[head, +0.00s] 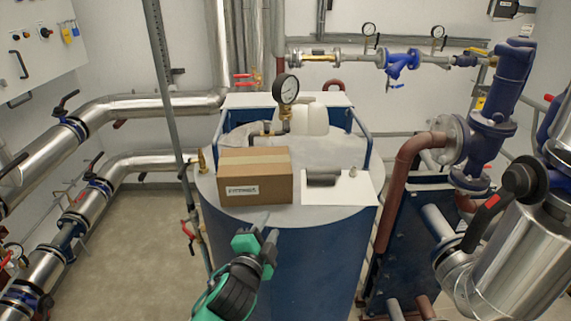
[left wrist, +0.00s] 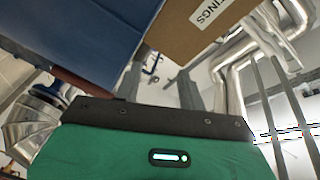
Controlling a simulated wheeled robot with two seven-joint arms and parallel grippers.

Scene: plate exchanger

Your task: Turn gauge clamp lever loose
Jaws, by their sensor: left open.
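A round pressure gauge (head: 287,89) with a white dial and dark rim stands upright on a short fitting at the back of the blue round tank (head: 310,255). Its clamp lever is too small to make out for certain; the fittings below the dial are partly behind the cardboard box. My left gripper (head: 257,241) is green and dark, open and empty, in front of the tank's near rim. It is lower and nearer than the gauge and touches nothing that I can see. In the left wrist view the gauge does not show. My right gripper is out of view.
A cardboard box (head: 255,176) stands on the tank top between my left gripper and the gauge; it also shows in the left wrist view (left wrist: 185,22). A white sheet (head: 345,188) with a dark roll (head: 322,180) lies to its right. A white canister (head: 311,119) stands beside the gauge.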

